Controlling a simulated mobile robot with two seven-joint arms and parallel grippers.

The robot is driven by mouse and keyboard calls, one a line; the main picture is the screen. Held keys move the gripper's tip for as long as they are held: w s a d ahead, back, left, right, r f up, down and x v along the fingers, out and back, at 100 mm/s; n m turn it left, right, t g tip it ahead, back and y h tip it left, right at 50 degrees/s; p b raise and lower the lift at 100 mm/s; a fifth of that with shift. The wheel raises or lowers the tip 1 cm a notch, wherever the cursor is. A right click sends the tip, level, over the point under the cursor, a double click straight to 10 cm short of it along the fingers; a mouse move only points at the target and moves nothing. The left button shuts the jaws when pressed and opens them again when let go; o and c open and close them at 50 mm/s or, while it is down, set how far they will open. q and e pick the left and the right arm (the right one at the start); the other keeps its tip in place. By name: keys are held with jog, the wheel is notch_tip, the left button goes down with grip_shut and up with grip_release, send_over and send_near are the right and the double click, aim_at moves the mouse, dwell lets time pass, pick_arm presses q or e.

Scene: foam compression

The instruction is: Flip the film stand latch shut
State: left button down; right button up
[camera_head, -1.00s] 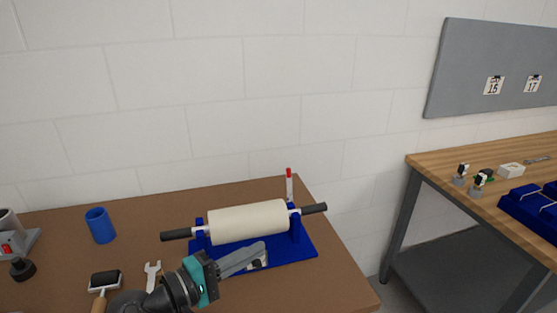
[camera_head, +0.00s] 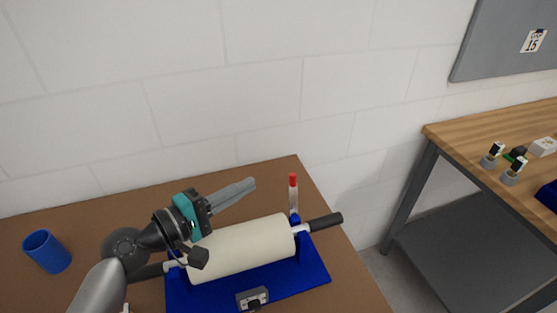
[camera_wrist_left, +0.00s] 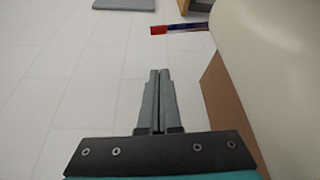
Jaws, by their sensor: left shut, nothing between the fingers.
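The film stand has a blue base (camera_head: 308,283) carrying a cream film roll (camera_head: 240,249) with a black handle (camera_head: 326,221) at its right end. A small grey fitting (camera_head: 252,298) sits at the base's front edge; I cannot tell whether it is the latch. My left gripper (camera_head: 250,185) is shut and empty, above and behind the roll, pointing right. Its closed fingers (camera_wrist_left: 159,80) also show in the left wrist view, with the roll (camera_wrist_left: 275,60) to their right. My right gripper is not in view.
A blue cup (camera_head: 46,251) is at the left of the brown table (camera_head: 80,215). A wooden bench (camera_head: 470,135) with small parts stands at the right, beyond a gap.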

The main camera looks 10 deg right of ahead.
aim_at(293, 196)
pick_arm(q)
jog(key=shift+w+d, duration=0.1)
jog(key=shift+w, duration=0.05)
dwell(0.3)
jog(key=w+d+p, duration=0.1)
jog(key=d+p, duration=0.1)
jog(key=d, duration=0.5)
jog(key=shift+w+d+p, duration=0.3)
jog(key=shift+w+d, duration=0.05)
jog(key=shift+d, duration=0.1)
